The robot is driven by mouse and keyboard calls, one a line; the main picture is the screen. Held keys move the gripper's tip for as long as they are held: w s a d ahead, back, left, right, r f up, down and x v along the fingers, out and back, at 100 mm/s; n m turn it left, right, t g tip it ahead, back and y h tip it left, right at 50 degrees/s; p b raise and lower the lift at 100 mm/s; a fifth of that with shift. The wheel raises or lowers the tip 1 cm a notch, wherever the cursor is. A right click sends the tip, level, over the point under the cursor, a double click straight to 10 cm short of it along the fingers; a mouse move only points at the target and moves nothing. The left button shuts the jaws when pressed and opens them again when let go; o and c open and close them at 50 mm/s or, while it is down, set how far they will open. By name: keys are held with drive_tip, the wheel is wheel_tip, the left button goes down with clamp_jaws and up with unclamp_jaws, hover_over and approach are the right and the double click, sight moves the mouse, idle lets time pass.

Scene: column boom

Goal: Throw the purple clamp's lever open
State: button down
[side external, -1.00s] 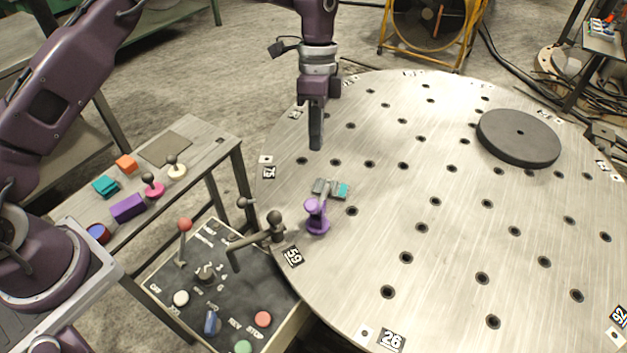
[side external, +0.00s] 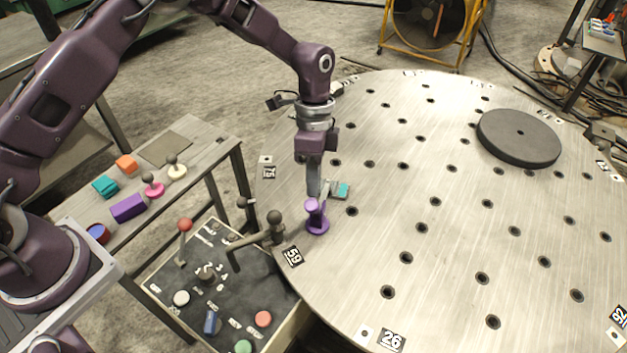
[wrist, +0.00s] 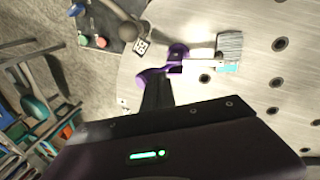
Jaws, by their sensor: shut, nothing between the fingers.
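The purple clamp (side external: 316,222) stands near the left edge of the round metal table. Its purple base and a purple upper part show in the side view. In the wrist view the clamp (wrist: 177,53) has a pale bar running right to a grey block with a teal strip (wrist: 228,68). My gripper (side external: 313,194) is shut and empty, pointing down just behind the clamp. In the wrist view its dark fingers (wrist: 155,92) reach close to the purple part at the left. I cannot tell whether they touch it.
The round table (side external: 450,240) has several holes and a dark disc (side external: 518,138) at the far right. A control panel (side external: 215,290) with knobs, buttons and a red-knobbed lever stands left of it. A bench (side external: 190,150) holds coloured blocks. The table's middle is clear.

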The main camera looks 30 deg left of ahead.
sight(308, 202)
drive_tip(key=shift+s, duration=0.1)
drive_tip(key=shift+s+d+t, duration=0.1)
drive_tip(key=shift+s+t, duration=0.2)
drive_tip(key=shift+s+f, duration=0.1)
drive_tip(key=shift+s+d+f+t+y, duration=0.15)
drive_tip(key=shift+s+d+t+y, duration=0.05)
drive_tip(key=shift+s+t, duration=0.45)
drive_tip(key=shift+s+d+f+t+y, duration=0.15)
drive_tip(key=shift+s+t+y, duration=0.05)
drive_tip(key=shift+s+t, duration=0.4)
drive_tip(key=shift+s+d+f, duration=0.25)
drive_tip(key=shift+s+f, duration=0.3)
drive_tip(key=shift+s, duration=0.25)
drive_tip(key=shift+s+d+f, duration=0.2)
drive_tip(key=shift+s+f, duration=0.35)
drive_tip(key=shift+s, duration=0.2)
drive_tip(key=shift+s, duration=0.1)
